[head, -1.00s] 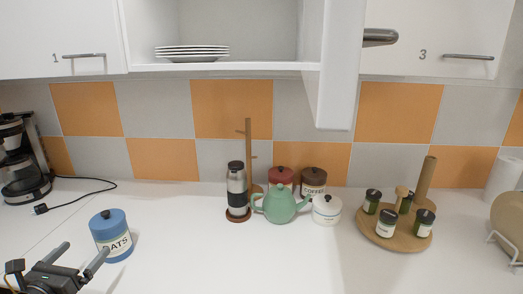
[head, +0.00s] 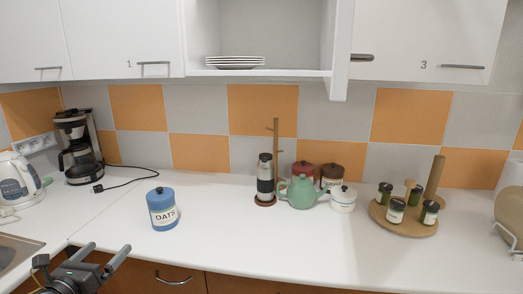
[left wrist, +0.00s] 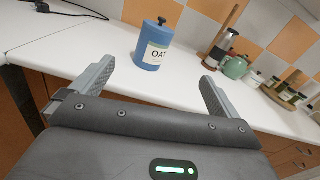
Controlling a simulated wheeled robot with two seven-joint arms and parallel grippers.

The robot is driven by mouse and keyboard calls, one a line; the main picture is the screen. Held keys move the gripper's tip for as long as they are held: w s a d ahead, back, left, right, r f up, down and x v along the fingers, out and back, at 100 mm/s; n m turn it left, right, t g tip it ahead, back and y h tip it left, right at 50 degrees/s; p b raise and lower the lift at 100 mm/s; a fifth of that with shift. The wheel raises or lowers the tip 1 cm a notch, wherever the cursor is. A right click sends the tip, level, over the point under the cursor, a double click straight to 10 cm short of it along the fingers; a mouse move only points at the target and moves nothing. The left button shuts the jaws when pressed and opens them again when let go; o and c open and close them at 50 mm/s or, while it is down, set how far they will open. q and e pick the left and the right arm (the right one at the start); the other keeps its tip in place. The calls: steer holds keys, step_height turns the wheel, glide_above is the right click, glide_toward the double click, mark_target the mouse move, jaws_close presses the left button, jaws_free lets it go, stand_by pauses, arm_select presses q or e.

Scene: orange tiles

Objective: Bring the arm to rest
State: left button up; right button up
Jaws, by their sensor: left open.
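My left gripper (head: 103,252) is at the lower left of the head view, in front of the counter's front edge. Its two fingers are spread wide with nothing between them. In the left wrist view the open fingers (left wrist: 155,85) point toward the counter. A blue canister labelled OATS (head: 162,210) stands upright on the counter beyond the fingers, apart from them. The canister also shows in the left wrist view (left wrist: 153,48). My right gripper is not in view.
The white counter (head: 260,240) is clear around the canister. A teapot (head: 301,192), jars and a round spice tray (head: 402,225) stand to the right. A coffee maker (head: 77,148), kettle (head: 19,180) and sink (head: 15,252) are at left. One upper cabinet (head: 268,30) is open, holding plates (head: 235,62).

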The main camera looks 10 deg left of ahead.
arm_select(q)
steer(key=s+a+f+n+g+y, duration=0.2)
steer(key=a+f+n, duration=0.5)
steer(key=f, duration=0.2)
steer(key=s+a+f+n+g+y, duration=0.1)
steer(key=a+f+n+g+y, duration=0.1)
steer(key=a+f+n, duration=0.6)
steer(key=s+a+f+n+g, duration=0.1)
steer(key=s+f+n+g, duration=0.15)
steer(key=s+f, duration=0.4)
steer(key=s+a+f+n+g+y, duration=0.1)
steer(key=s+f+n, duration=0.2)
steer(key=f, duration=0.7)
steer(key=s+f+n+g, duration=0.25)
steer(key=s+f, duration=0.25)
steer(key=f, duration=0.3)
steer(key=s+d+f+n+g+h, duration=0.1)
steer(key=s+d+f+n+g, duration=0.25)
steer(key=s+d+f, duration=0.55)
steer(key=s+d+f+n+g+h, duration=0.15)
steer(key=s+d+f+n, duration=0.25)
steer(key=s+d+f, duration=0.55)
steer(key=s+d+f+g+h, duration=0.1)
steer(key=d+f, duration=0.3)
steer(key=d, duration=0.6)
steer(key=s+d+f+n+g+h, duration=0.1)
steer(key=s+d+f, duration=0.3)
steer(key=d, duration=0.5)
steer(key=shift+d+h, duration=0.35)
steer(key=shift+h, duration=0.1)
